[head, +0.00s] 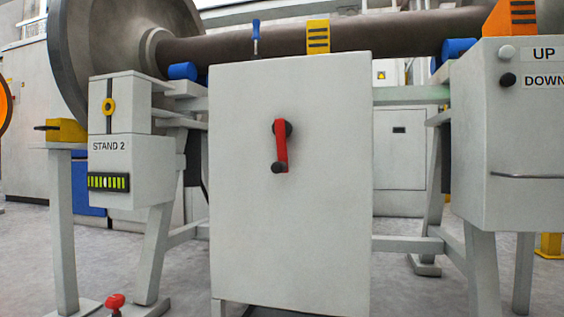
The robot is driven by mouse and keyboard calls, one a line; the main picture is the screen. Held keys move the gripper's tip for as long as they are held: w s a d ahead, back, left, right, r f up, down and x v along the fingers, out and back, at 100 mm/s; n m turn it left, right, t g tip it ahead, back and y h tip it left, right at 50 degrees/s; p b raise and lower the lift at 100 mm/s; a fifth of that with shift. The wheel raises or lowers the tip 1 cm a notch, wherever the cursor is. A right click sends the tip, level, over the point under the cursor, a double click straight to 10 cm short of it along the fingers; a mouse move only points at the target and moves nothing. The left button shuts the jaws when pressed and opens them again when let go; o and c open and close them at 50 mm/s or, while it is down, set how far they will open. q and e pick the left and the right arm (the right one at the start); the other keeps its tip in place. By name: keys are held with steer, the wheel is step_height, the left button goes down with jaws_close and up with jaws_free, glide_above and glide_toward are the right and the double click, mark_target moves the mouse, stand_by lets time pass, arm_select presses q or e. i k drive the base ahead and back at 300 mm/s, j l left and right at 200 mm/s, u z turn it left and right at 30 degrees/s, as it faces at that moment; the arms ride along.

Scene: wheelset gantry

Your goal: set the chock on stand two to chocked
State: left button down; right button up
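A light grey box labelled STAND 2 (128,165) is at the left, below a wheel. On the panel above the label, a yellow ring-shaped part (108,106) sits on a dark vertical strip. A yellow block (68,130) with a dark bar pointing left rests on a grey post beside the box. A red knob (115,301) shows low at the bottom edge, its base partly cut off. I cannot tell which of these parts is the chock, nor its state. Neither of my grippers is in view.
A tall grey cabinet (290,220) with a red crank (281,147) stands in the middle. A wheelset axle (400,32) spans behind it. At the right, a grey box (510,170) carries UP and DOWN buttons. Frame legs and crossbars stand between them.

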mark_target(59, 129)
steer(key=u, duration=1.25)
